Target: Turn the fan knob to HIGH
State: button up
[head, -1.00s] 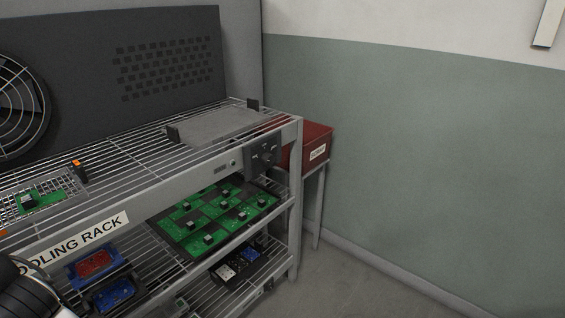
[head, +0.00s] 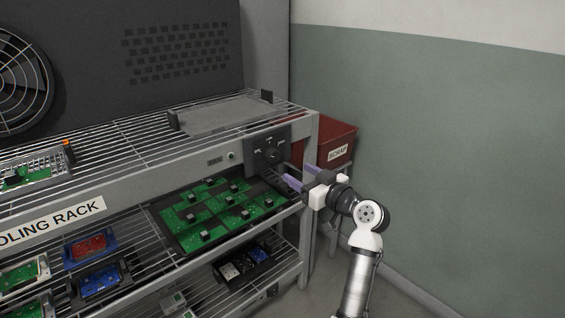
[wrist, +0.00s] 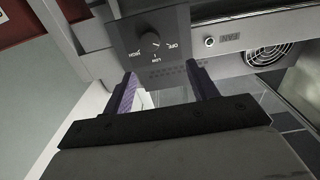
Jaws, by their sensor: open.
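The fan knob (head: 272,156) is a dark round dial on a dark square panel at the right end of the rack's front rail. In the wrist view the knob (wrist: 151,42) shows close, upside down, with OFF, LOW and HIGH marks around it. A pale mark shows on its face, but its exact pointing is too small to tell. My gripper (head: 301,177) is just below and right of the panel in the head view, open and empty. In the wrist view the two purple fingers of my gripper (wrist: 165,77) are spread, apart from the knob.
A red SCRAP bin (head: 335,147) stands close behind my gripper. A tray of green boards (head: 215,208) lies on the shelf below the panel. A FAN label (wrist: 231,36) and a small button (wrist: 209,41) are beside the panel. A large fan (head: 22,85) is at far left.

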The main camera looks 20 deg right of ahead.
aim_at(275, 157)
jog(key=x, duration=0.4)
jog(key=d+p+x, duration=0.1)
jog(key=x, duration=0.2)
jog(key=f+x, duration=0.1)
jog(key=x, duration=0.3)
jog(key=shift+w+d+p, duration=0.25)
jog(key=shift+w+p, duration=0.1)
jog(key=shift+w, duration=0.25)
jog(key=c, duration=1)
